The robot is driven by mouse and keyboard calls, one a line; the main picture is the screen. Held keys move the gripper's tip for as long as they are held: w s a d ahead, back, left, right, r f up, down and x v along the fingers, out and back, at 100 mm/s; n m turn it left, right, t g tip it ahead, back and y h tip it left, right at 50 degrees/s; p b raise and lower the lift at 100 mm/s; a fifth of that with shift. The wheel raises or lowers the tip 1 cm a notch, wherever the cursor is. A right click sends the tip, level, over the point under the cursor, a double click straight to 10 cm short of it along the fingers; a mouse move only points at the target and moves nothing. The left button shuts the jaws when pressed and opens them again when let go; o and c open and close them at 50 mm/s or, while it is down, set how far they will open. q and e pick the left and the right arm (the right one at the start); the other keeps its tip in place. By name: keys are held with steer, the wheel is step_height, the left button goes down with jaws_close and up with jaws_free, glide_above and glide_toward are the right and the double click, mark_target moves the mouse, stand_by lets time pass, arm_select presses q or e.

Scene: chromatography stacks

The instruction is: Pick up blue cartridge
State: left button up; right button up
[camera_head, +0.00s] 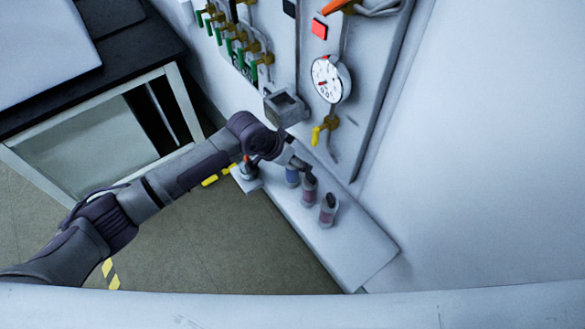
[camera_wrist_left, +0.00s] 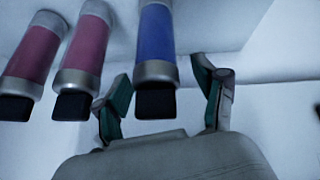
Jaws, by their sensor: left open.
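The blue cartridge (camera_head: 292,177) stands on a white ledge (camera_head: 345,243) against the wall in the head view, partly hidden by my left gripper (camera_head: 297,163). In the left wrist view the blue cartridge (camera_wrist_left: 155,45) has silver end bands and a black end. There it appears between the two spread fingers of my left gripper (camera_wrist_left: 161,72), closer to the left finger. The gripper is open and holds nothing; whether a finger touches the cartridge I cannot tell. My right gripper is in neither view.
Two pink-red cartridges (camera_head: 309,190) (camera_head: 328,210) stand beside the blue one. A small orange-marked item (camera_head: 246,168) is at the ledge's left end. A grey box (camera_head: 286,107), a gauge (camera_head: 330,79) and a yellow-handled valve (camera_head: 325,128) project from the wall above.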

arm_select(q)
steer(key=shift+w+d+f, duration=0.1)
steer(key=shift+f, duration=0.1)
jaws_close()
stand_by(0.3)
steer(key=shift+r, duration=0.1)
